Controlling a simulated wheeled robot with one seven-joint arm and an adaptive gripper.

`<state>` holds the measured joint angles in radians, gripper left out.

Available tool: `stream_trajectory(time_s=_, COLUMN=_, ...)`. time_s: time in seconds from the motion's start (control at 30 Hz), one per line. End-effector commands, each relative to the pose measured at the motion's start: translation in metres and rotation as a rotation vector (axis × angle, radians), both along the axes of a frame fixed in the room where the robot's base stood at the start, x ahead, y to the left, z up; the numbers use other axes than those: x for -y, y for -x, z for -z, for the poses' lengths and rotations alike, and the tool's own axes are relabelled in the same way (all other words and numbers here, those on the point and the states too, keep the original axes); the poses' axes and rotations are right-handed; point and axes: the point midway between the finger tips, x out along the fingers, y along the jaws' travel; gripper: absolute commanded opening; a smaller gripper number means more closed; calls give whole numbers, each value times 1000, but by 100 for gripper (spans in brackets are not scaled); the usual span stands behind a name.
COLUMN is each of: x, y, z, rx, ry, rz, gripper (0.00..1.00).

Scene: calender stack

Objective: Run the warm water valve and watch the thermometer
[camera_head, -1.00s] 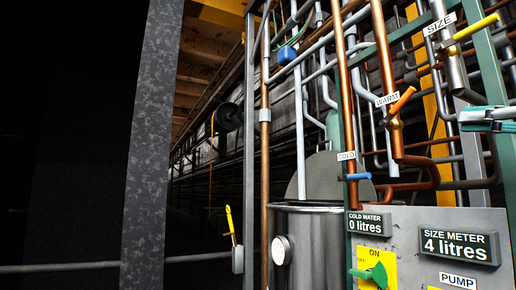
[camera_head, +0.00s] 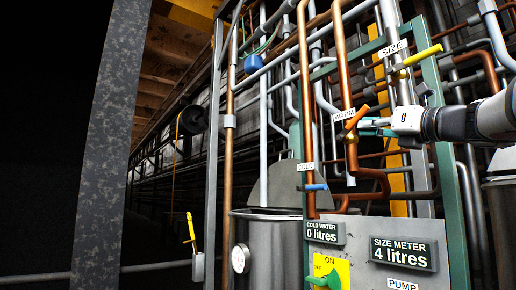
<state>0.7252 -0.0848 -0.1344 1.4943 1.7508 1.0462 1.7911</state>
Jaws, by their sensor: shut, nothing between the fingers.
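The warm valve's orange handle (camera_head: 358,117) is tilted up to the right on a copper pipe, under a WARM label (camera_head: 344,114). My gripper (camera_head: 366,126) reaches in from the right with its fingers shut, close beside the handle at its right. I cannot tell whether they touch. The round white thermometer dial (camera_head: 240,258) is on the front of the steel tank (camera_head: 275,250) at the lower middle; its reading is too small to make out.
The blue COLD handle (camera_head: 313,187) lies level below left of my gripper. The yellow SIZE handle (camera_head: 424,55) is above right. Displays read COLD WATER 0 litres (camera_head: 324,232) and SIZE METER 4 litres (camera_head: 403,254). A green switch (camera_head: 325,281) is at the bottom. Pipes crowd the area.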

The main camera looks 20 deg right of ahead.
Motion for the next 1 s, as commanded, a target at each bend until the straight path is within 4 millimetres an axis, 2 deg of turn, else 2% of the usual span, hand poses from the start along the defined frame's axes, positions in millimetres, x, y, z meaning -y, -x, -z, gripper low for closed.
stream_trajectory(time_s=0.43, x=0, y=-1, z=-3, rx=-4, ry=1, rz=0, gripper=0)
stream_trajectory(time_s=1.0, x=-1, y=0, z=-20, rx=-117, ry=41, rz=0, gripper=0)
